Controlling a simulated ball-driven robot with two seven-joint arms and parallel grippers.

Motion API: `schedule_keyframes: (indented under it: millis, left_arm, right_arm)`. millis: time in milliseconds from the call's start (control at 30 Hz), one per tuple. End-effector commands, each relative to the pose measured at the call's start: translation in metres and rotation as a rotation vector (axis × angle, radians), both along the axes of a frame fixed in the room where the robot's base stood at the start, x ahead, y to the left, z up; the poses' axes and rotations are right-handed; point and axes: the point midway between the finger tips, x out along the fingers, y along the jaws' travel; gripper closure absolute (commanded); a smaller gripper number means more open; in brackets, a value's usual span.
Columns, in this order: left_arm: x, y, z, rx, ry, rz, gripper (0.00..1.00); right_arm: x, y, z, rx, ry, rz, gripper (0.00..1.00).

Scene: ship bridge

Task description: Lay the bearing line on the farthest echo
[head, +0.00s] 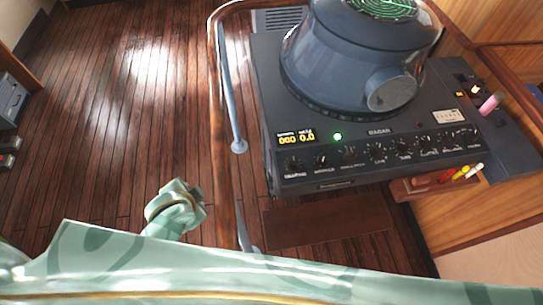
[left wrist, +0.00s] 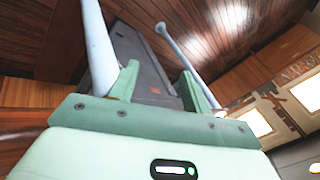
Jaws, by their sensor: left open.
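The grey-blue radar console (head: 375,143) stands at the right in the head view. Its round display hood (head: 330,60) rises from the top. Green lines show on the radar screen (head: 383,8), cut off by the top edge; no echo or bearing line can be told apart. A row of black knobs (head: 376,151) runs along the front panel, beside a yellow digital readout (head: 296,138) and a lit green lamp (head: 337,136). In the left wrist view my left gripper (left wrist: 159,73) is open with nothing between its fingers. My right gripper is not in view.
A wooden handrail (head: 215,120) with pale blue posts (head: 230,100) runs along the console's left side. Coloured pens (head: 467,172) lie in a holder at the console's right front. The plank floor (head: 120,110) at the left is clear. Grey boxes (head: 10,100) stand at the left edge.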

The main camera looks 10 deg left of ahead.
Motion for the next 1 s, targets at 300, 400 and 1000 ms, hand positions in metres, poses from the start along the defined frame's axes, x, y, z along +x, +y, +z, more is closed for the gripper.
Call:
schedule_keyframes:
  millis: [300,400,1000]
  left_arm:
    - [0.045,-0.066,0.092,-0.002,-0.058,-0.311,0.52]
    - [0.063,-0.107,0.099,-0.019,-0.058,-0.495,0.52]
    - [0.108,-0.282,0.178,0.605,0.17,-2.476,0.52]
  right_arm:
    - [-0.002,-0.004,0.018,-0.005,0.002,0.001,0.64]
    - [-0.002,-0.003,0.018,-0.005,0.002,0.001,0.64]
    - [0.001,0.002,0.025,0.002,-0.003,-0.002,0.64]
